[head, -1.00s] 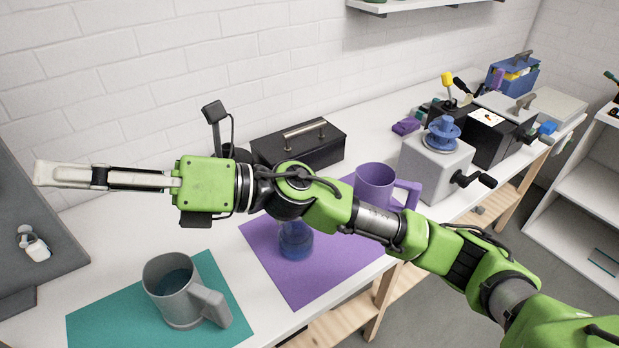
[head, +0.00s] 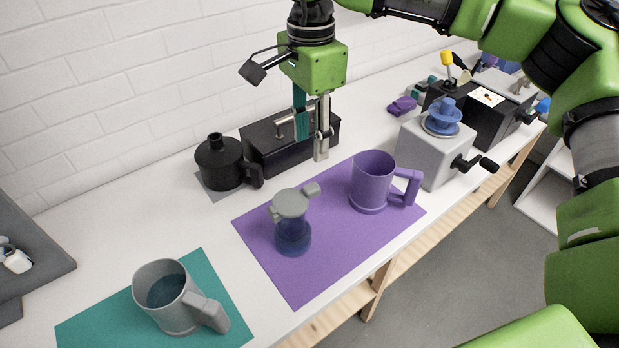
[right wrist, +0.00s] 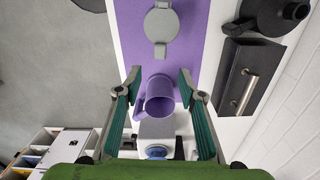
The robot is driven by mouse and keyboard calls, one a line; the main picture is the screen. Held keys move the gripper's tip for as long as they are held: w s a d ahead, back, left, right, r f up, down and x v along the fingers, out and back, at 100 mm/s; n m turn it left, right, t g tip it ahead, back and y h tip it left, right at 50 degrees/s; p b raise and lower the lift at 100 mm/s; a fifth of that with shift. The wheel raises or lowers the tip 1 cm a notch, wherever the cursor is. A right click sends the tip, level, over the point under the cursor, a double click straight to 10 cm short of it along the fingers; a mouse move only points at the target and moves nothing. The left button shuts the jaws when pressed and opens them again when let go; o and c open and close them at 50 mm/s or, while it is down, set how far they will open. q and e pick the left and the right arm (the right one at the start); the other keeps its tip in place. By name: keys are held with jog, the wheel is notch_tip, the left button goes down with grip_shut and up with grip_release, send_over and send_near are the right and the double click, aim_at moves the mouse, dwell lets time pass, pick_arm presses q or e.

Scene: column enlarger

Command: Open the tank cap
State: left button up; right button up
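The black round tank (head: 222,168) stands upright left of the black box, with a narrower black top (head: 215,142) that looks like its cap, and a side handle. The tank shows partly at the top right corner in the right wrist view (right wrist: 277,14). My right gripper (head: 311,145) points down, right of the tank and apart from it, in front of the black box in the head view. In the right wrist view its fingers (right wrist: 158,75) are spread wide with nothing between them. My left gripper is not in view.
A black box (head: 262,150) with a metal handle stands beside the tank. A grey-lidded flask (head: 292,235) and purple mug (head: 371,180) stand on the purple mat (head: 300,290). A grey mug (head: 170,305) is front left. A grey crank box (head: 432,155) stands right.

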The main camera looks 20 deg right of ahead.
aim_at(310, 187)
notch_tip(310, 187, down, 12)
jog(key=p, duration=0.3)
jog(key=shift+r, duration=0.15)
jog(key=shift+c, duration=0.3)
grip_shut()
